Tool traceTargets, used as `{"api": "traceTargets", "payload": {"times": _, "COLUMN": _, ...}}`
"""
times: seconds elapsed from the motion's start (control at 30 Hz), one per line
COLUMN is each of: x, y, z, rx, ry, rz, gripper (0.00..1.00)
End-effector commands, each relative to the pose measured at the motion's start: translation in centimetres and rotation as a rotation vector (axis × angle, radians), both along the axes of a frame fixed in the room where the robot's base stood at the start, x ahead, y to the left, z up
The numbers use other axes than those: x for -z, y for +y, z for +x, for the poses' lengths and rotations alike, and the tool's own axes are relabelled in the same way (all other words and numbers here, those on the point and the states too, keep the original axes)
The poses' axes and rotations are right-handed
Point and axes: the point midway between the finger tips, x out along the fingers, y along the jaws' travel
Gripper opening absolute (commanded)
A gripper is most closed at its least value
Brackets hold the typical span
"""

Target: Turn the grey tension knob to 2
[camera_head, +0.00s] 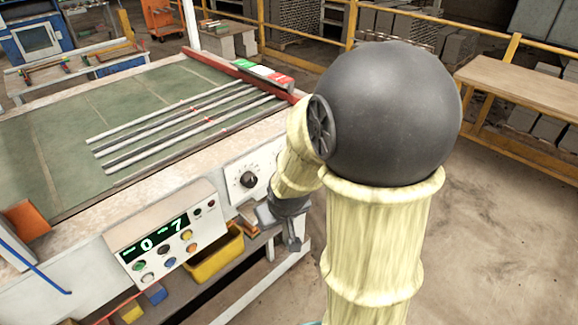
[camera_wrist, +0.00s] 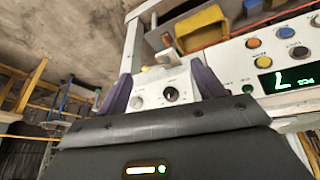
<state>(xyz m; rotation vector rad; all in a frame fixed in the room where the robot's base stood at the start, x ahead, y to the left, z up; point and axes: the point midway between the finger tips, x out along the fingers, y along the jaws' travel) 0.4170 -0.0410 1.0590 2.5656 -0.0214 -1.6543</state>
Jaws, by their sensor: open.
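A white control panel (camera_head: 262,166) on the front of the bench carries a dark round knob (camera_head: 249,180) with a dial scale around it. In the wrist view this dark knob (camera_wrist: 171,94) lies between my two purple fingers, nearer the right one. A smaller grey knob (camera_wrist: 136,102) sits beside it, nearer the left finger. The scale numbers are too small to read. My gripper (camera_wrist: 161,74) is open and empty, facing the panel. In the head view my gripper (camera_head: 284,222) is below and right of the dark knob, and my arm hides part of the panel.
A console (camera_head: 168,238) with coloured buttons and a green display reading 0 and 7 is left of the panel. A yellow bin (camera_head: 215,257) sits under the bench. Several bars (camera_head: 185,122) lie on the green bench top. Open floor is at right.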

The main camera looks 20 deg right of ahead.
Motion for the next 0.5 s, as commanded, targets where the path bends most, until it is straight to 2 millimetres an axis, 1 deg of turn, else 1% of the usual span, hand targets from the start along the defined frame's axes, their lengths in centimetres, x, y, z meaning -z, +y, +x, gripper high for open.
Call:
{"api": "traceTargets", "payload": {"times": 0.03, "x": 1.8, "y": -1.7, "z": 2.0, "rx": -0.008, "ry": -0.052, "rz": -0.019, "gripper": 0.68}}
{"api": "traceTargets", "payload": {"times": 0.1, "x": 3.0, "y": -3.9, "z": 4.9, "rx": -0.036, "ry": -0.142, "rz": -0.044, "gripper": 0.68}}
{"api": "traceTargets", "payload": {"times": 0.2, "x": 4.5, "y": -6.8, "z": 8.7, "rx": -0.087, "ry": -0.274, "rz": -0.069, "gripper": 0.68}}
{"api": "traceTargets", "payload": {"times": 0.3, "x": 6.0, "y": -9.5, "z": 11.6, "rx": -0.138, "ry": -0.405, "rz": -0.081, "gripper": 0.68}}
{"api": "traceTargets", "payload": {"times": 0.4, "x": 7.5, "y": -12.1, "z": 13.9, "rx": -0.191, "ry": -0.538, "rz": -0.078, "gripper": 0.68}}
{"api": "traceTargets", "payload": {"times": 0.5, "x": 8.9, "y": -14.6, "z": 15.2, "rx": -0.24, "ry": -0.675, "rz": -0.065, "gripper": 0.68}}
